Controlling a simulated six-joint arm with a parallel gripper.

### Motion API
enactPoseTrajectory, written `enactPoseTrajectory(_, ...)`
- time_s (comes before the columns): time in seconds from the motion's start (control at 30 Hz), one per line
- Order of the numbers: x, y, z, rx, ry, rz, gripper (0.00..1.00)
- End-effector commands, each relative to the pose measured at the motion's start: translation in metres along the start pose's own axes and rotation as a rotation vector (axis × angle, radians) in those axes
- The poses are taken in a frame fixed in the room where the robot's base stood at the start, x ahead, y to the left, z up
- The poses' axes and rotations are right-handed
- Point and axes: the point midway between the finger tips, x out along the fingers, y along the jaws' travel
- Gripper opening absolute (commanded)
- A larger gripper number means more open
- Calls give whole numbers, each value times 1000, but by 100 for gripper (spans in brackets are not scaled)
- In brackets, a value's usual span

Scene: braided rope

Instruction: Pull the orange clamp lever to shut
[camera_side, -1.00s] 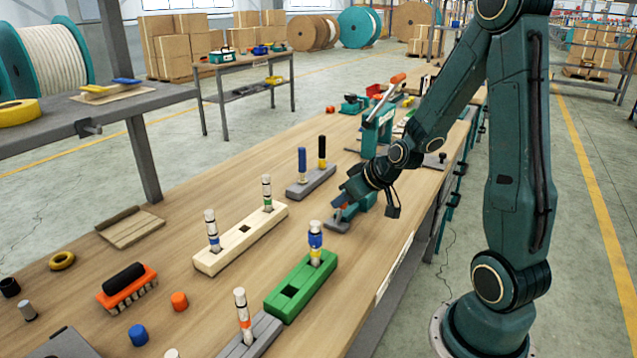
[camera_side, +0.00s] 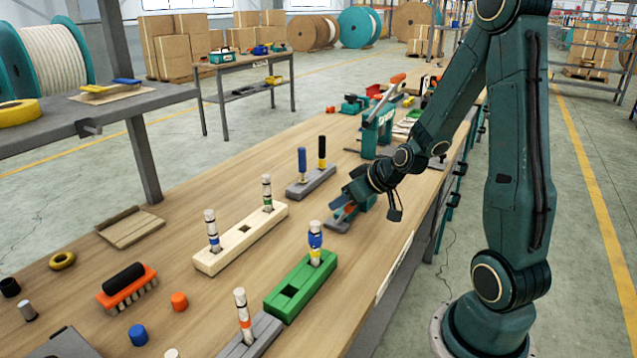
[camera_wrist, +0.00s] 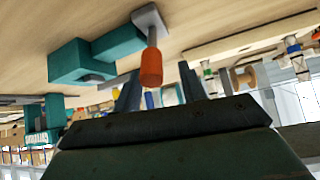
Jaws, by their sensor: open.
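The clamp has a teal body (camera_wrist: 85,60) and an orange lever grip (camera_wrist: 151,67) on a grey stem, both clear in the wrist view. In the side view the clamp's grey base (camera_side: 338,224) rests on the bench, and a bit of the orange grip (camera_side: 350,210) shows below my gripper (camera_side: 348,200). In the wrist view my gripper (camera_wrist: 160,88) is open, with one finger on each side of the line of the orange grip. The grip's end lies near the gap between the fingertips. I cannot tell whether either finger touches it.
A grey block (camera_side: 311,183) with blue and black pegs stands close by on the left. A cream block (camera_side: 240,238) and a green block (camera_side: 300,286) with pegs stand nearer the camera. A teal press (camera_side: 378,130) stands behind. Bare bench lies left of the clamp.

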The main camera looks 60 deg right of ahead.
Motion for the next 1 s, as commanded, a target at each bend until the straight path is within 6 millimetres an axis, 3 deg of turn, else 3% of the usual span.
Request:
enactPoseTrajectory(0.47,-12,-1,-14,-2,2,1,41)
enactPoseTrajectory(1.0,-60,-4,-61,-2,4,2,41)
